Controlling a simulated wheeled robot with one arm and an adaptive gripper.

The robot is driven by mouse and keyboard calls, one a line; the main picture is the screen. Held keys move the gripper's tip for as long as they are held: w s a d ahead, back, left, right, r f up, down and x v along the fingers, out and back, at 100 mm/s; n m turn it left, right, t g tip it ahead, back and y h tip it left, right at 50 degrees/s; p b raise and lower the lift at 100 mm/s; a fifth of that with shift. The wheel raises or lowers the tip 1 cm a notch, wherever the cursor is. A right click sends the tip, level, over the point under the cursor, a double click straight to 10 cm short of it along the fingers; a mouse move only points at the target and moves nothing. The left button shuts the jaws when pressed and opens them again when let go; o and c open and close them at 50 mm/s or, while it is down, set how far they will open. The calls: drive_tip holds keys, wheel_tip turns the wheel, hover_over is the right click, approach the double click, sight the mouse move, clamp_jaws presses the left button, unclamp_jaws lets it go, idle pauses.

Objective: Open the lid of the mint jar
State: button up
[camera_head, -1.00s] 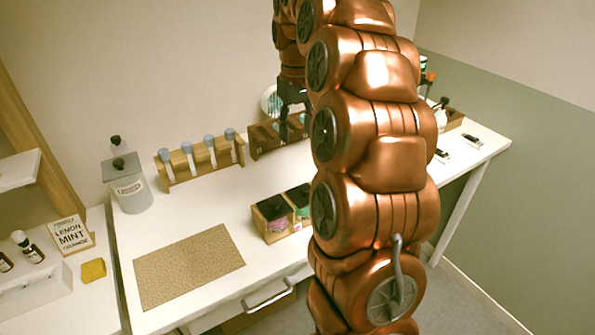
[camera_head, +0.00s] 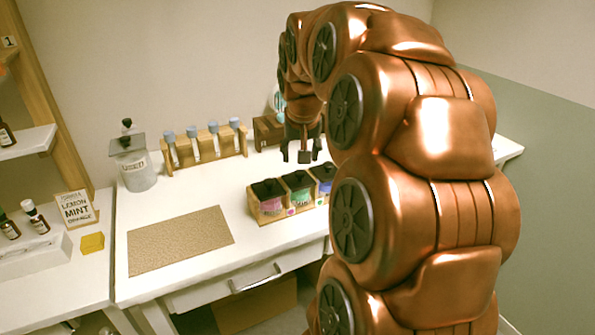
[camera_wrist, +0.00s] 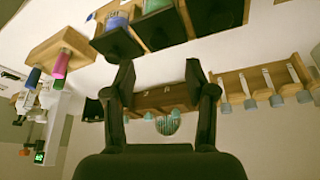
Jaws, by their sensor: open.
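A wooden rack (camera_head: 254,209) on the white table holds jars with black lids: one pink (camera_head: 271,205), one green (camera_head: 301,196) and one blue (camera_head: 324,187). The green jar in the middle may be the mint jar; its label is too small to read. Its black lid (camera_head: 298,180) looks shut. My gripper (camera_head: 302,153) is open and empty, above and behind the rack, touching no jar. In the wrist view, my gripper (camera_wrist: 160,66) has its two dark fingers spread, with the black lids near the upper edge. The blue jar (camera_wrist: 117,20) shows there too.
A rack of blue-capped tubes (camera_head: 205,148) and a grey lidded canister (camera_head: 138,172) stand at the back left. A tan mat (camera_head: 180,240) lies in front of them. A sign reading lemon, mint, orange (camera_head: 75,208) stands on the left table (camera_head: 85,265).

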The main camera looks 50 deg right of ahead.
sight(301, 172)
drive_tip(key=p+x, duration=0.1)
drive_tip(key=x, duration=0.6)
drive_tip(key=shift+s, duration=0.2)
drive_tip(key=shift+c, duration=0.4)
clamp_jaws()
